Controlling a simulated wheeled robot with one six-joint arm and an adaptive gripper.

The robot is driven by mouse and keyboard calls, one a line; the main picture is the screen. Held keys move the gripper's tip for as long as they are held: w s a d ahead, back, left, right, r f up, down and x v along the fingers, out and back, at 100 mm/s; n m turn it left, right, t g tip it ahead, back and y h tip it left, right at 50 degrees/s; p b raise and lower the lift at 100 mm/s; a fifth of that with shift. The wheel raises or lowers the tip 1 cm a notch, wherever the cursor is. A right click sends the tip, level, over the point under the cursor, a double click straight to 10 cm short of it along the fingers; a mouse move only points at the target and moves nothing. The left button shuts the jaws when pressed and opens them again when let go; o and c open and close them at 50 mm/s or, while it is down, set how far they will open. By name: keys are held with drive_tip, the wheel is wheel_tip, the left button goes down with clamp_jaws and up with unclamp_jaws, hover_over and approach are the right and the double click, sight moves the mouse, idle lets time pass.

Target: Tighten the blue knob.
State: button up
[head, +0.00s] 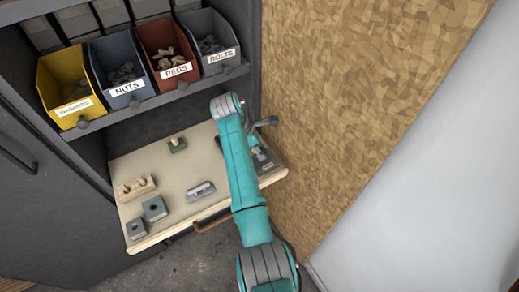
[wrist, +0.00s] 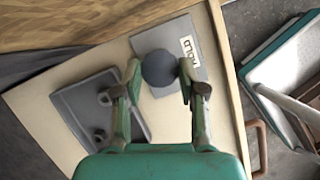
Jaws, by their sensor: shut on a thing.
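The knob (wrist: 159,68) is round and dark blue-grey, seen from above in the wrist view. It sits on a grey plate (wrist: 182,32) with a white label, on the pale board. My gripper (wrist: 160,70) has one finger on each side of the knob and is shut on it. In the head view my gripper (head: 266,124) is at the right end of the board, over a grey fixture (head: 265,160); the knob cannot be made out there.
A grey plate with small fittings (wrist: 75,105) lies left of the knob. The pale board (head: 160,165) also holds a pegged wooden block (head: 137,187), a green block (head: 177,146) and several grey blocks. Labelled bins stand above. A chipboard wall (head: 350,90) rises close on the right.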

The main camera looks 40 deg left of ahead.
drive_tip(key=m, duration=0.2)
drive_tip(key=m+g+h, duration=0.1)
drive_tip(key=m, duration=0.2)
drive_tip(key=shift+w+a+m+g, duration=0.15)
drive_tip(key=shift+w+m+g, duration=0.15)
drive_tip(key=shift+g, duration=0.1)
drive_tip(key=m+g, duration=0.1)
drive_tip(key=m, duration=0.1)
drive_tip(key=m+g, duration=0.1)
drive_tip(key=m, duration=0.2)
drive_tip(key=shift+w+h, duration=0.1)
drive_tip(key=shift+h, duration=0.2)
drive_tip(key=shift+m, duration=0.3)
drive_tip(key=o, duration=1.1)
drive_tip(key=shift+o, duration=0.2)
